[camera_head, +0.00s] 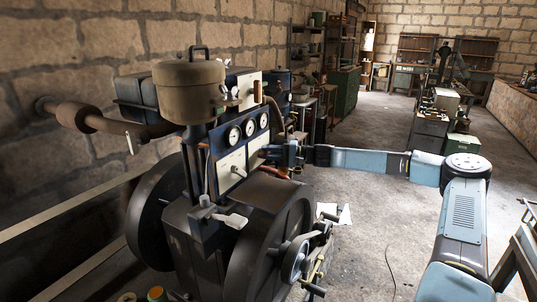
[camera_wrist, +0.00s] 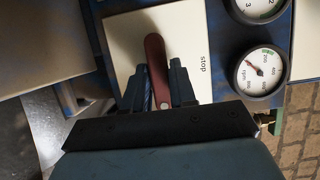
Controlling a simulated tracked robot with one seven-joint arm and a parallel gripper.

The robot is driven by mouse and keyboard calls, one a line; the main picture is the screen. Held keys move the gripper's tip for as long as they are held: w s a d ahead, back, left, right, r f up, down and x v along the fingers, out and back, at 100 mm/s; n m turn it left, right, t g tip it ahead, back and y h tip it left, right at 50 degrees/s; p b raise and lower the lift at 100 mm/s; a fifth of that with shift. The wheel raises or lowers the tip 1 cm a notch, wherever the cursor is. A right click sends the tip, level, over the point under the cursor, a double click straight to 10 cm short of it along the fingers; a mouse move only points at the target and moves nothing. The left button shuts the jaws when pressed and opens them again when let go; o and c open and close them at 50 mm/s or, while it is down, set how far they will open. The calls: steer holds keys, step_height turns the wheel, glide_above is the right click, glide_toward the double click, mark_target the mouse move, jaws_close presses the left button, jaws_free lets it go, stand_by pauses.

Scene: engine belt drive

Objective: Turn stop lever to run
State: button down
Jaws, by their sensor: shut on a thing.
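The stop lever (camera_wrist: 156,62) is a red-brown bar on a cream plate (camera_wrist: 187,28) in the wrist view. The word "stop" is printed on the plate to the right of the lever. My gripper (camera_wrist: 164,78) is shut on the lever, with one dark finger on each side of it. The lever leans slightly left toward its upper end in this view. In the head view my gripper (camera_head: 272,152) is at the engine panel's cream plate (camera_head: 232,168), and the lever is too small and covered to make out there.
Dial gauges (camera_wrist: 258,74) sit right of the plate; they also show in the head view (camera_head: 249,128). The engine has a large dark flywheel (camera_head: 272,245) below the panel and a tan canister (camera_head: 189,92) above. Open floor (camera_head: 360,235) lies to the right, under my arm.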

steer(key=shift+w+d+f, duration=0.15)
steer(key=c, duration=1.2)
jaws_free()
steer(key=shift+o, duration=1)
steer(key=s+d, duration=0.2)
steer(key=d, duration=1.1)
steer(key=shift+s+d, duration=0.2)
steer(key=shift+s, duration=0.1)
steer(key=shift+f, duration=0.1)
